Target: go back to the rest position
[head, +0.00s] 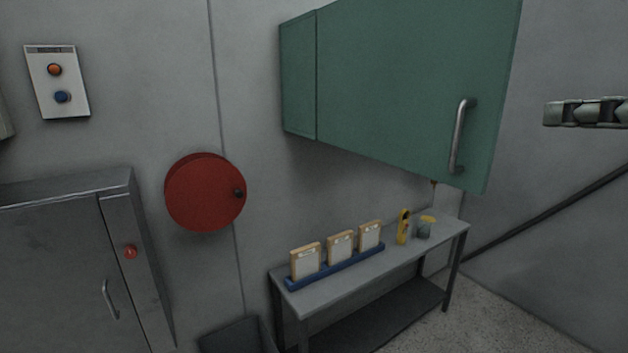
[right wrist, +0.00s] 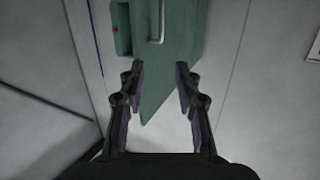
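My right gripper (head: 572,112) comes into the head view at the right edge, right of the green wall cabinet and apart from it. In the right wrist view my right gripper (right wrist: 160,68) is open. Its two dark fingers are spread, with nothing between them. The green cabinet (right wrist: 170,70) shows beyond the fingers, with its grey handle (right wrist: 157,22) near the top. My left gripper is in neither view.
The green wall cabinet (head: 400,80) juts out above a grey table (head: 330,290). A blue rack (head: 340,270) with three boards stands on it. A red round reel (head: 203,192) and a button panel (head: 58,82) are on the wall. A grey cabinet (head: 50,270) stands left.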

